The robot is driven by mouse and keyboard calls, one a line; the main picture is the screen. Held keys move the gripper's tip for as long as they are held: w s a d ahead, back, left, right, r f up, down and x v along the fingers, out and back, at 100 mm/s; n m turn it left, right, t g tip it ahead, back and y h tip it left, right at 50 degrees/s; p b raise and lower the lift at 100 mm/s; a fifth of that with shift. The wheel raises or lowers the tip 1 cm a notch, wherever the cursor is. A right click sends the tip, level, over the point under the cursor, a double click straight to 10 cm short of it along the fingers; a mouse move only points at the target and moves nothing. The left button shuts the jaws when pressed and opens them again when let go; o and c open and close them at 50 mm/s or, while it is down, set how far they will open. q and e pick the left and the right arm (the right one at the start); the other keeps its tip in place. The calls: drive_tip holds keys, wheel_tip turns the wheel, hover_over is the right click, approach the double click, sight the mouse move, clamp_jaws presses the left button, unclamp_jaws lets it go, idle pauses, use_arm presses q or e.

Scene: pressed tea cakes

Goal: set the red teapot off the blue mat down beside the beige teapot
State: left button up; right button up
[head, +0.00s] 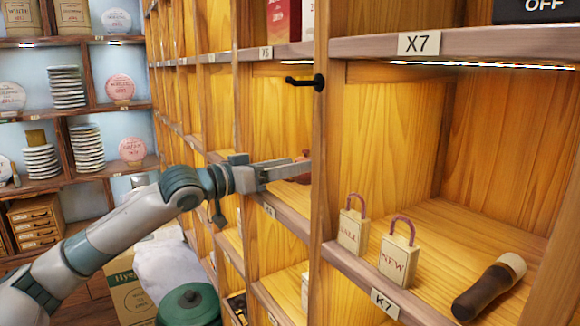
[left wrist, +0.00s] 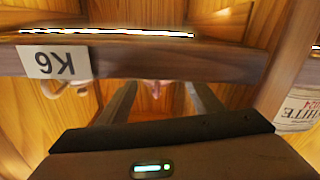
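My left gripper (head: 290,170) reaches into a shelf compartment in the head view. A small reddish thing (head: 302,168), likely the red teapot, shows at its fingertips, partly hidden by the fingers and a shelf post. In the left wrist view, which is upside down, the two fingers of my left gripper (left wrist: 163,90) stand apart. A blurred reddish shape (left wrist: 155,88) lies between them, with gaps on both sides. A pale curved shape (left wrist: 72,88), possibly part of the beige teapot, shows behind the K6 label. I cannot make out the blue mat. My right gripper is not in view.
A wooden post (head: 319,130) and a shelf edge (head: 285,215) border the compartment. A black hook (head: 305,82) sticks out above the gripper. A white-labelled item (left wrist: 305,105) shows at the wrist view's right.

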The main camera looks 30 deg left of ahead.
use_arm(q)
drive_tip(key=b+v, duration=0.6)
drive_tip(key=v, duration=0.6)
drive_tip(key=shift+b, duration=0.3)
drive_tip(key=shift+r, duration=0.1)
idle(0.7)
idle(1.2)
